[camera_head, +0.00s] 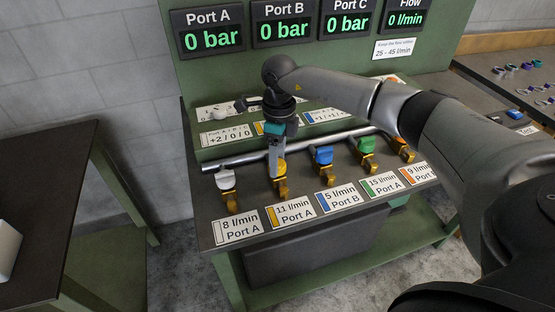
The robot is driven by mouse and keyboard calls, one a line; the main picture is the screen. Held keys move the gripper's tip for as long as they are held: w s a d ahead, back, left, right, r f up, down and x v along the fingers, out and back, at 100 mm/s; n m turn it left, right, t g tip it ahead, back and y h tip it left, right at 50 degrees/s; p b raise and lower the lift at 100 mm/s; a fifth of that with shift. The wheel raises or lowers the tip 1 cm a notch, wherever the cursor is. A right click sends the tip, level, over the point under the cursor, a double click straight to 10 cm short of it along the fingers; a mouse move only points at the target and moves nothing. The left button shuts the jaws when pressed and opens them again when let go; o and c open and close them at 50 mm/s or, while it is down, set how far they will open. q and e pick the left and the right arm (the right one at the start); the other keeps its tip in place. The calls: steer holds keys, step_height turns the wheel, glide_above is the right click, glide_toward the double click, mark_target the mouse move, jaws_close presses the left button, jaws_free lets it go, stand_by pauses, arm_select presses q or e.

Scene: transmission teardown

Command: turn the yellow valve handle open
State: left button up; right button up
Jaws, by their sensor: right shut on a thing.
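The yellow valve handle (281,167) sits on a brass valve, second from the left in the row, above the label "11 l/min Port A". My right gripper (277,158) points down onto this handle and is shut on it. The fingers hide much of the handle, so its exact angle is hard to tell. My left gripper is not in view.
A white valve (225,180) stands left of it; blue (323,156), green (367,146) and orange valves stand right, along a grey pipe (235,158). The port displays (207,29) behind read 0 bar; flow reads 0 l/min. My right arm crosses over the bench's right side.

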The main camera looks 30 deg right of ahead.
steer(key=shift+w+r+n, duration=0.1)
steer(key=shift+r+n, duration=0.05)
steer(key=shift+n, duration=0.25)
steer(key=o, duration=1.4)
steer(key=shift+c, duration=0.2)
step_height(320, 180, up, 15)
steer(key=p, duration=0.1)
steer(key=shift+w+d+p, duration=0.3)
steer(key=shift+w+d, duration=0.05)
steer(key=shift+d, duration=0.05)
